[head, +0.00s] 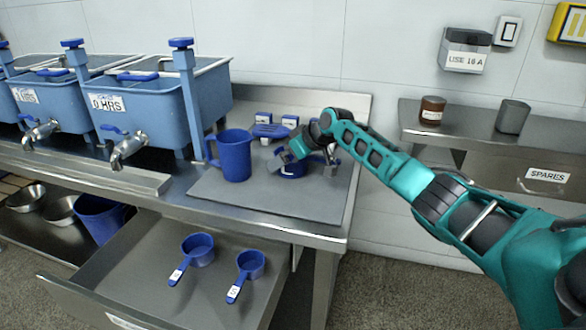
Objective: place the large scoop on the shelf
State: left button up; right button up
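My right gripper (306,160) reaches in from the right over the grey mat (250,202) on the steel table. Just below it is a blue scoop-like vessel (291,170), partly hidden by the gripper; I cannot tell whether the fingers hold it. Two blue scoops with white handle labels lie in the open drawer: one at the left (199,250) and a seemingly smaller one at the right (251,264). A steel shelf (470,135) stands at the right against the wall. My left gripper is not in view.
A blue jug (234,156) stands left of my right gripper. Small blue boxes (289,121) and a blue item (270,131) sit behind. Blue tanks with taps (140,105) line the left. The shelf holds a brown jar (432,110) and grey container (512,117), with space between.

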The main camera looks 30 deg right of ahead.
jog(key=shift+c, duration=0.3)
jog(key=c, duration=0.8)
